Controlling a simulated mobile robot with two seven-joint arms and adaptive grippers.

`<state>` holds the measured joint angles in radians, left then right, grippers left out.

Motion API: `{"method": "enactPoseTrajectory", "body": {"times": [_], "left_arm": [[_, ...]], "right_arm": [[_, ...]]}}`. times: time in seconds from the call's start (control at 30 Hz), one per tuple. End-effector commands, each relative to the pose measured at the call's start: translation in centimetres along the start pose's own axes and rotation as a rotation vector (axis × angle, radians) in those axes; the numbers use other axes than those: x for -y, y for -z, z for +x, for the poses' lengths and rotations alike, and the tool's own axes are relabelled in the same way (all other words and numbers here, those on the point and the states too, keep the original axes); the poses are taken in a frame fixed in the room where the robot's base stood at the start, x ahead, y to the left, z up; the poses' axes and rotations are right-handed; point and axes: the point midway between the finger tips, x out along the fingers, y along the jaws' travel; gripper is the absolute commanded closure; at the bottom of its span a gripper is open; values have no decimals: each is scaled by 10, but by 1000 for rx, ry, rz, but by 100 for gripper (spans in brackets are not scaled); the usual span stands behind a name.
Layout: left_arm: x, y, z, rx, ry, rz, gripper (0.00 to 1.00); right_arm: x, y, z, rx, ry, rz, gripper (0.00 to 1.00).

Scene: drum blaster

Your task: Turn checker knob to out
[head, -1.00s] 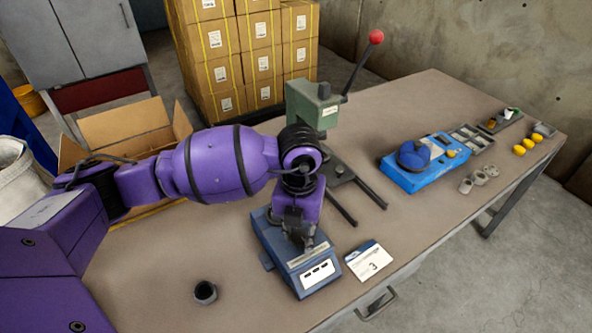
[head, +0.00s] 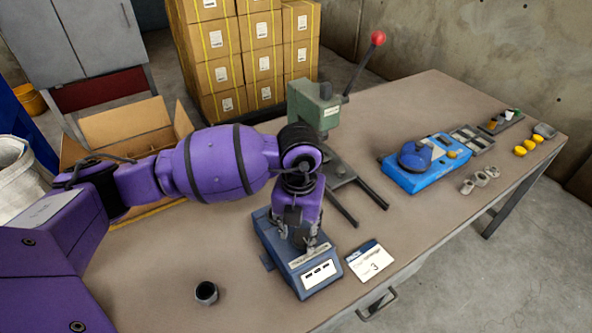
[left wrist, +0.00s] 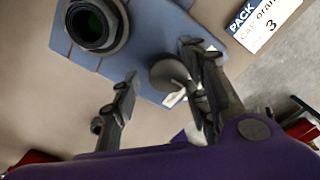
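The checker, a blue-grey box (head: 285,262) with a white label panel, sits on the table near the front edge. My left gripper (head: 298,238) points down over it, fingers apart. In the left wrist view my left gripper (left wrist: 158,98) is open. A round grey knob (left wrist: 170,73) on the box lies between the fingertips, close to the right finger; I cannot tell whether they touch. A dark ringed socket (left wrist: 94,23) is on the same box. In the head view the hand hides the knob and socket. My right gripper is not in view.
A white card (head: 368,260) lies just right of the box. A dark cup (head: 206,292) stands to its left. A green press (head: 318,112) with a red-balled lever stands behind. A blue device (head: 425,165) and small parts are farther right.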

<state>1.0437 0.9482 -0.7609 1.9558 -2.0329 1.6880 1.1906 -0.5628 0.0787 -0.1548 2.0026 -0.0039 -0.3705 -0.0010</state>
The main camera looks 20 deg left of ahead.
Motion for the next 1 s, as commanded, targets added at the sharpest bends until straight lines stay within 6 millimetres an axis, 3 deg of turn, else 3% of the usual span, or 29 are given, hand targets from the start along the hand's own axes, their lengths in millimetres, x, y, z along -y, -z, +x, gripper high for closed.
{"method": "enactPoseTrajectory", "body": {"times": [0.17,0.6,0.77,1.0], "left_arm": [[1,-1,-21,5,2,2,59],[0,-2,-108,9,1,-1,59],[0,-2,-120,8,0,0,59],[0,-2,-122,6,0,0,59]], "right_arm": [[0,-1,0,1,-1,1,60],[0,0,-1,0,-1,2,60],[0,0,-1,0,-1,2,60],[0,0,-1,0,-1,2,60]]}}
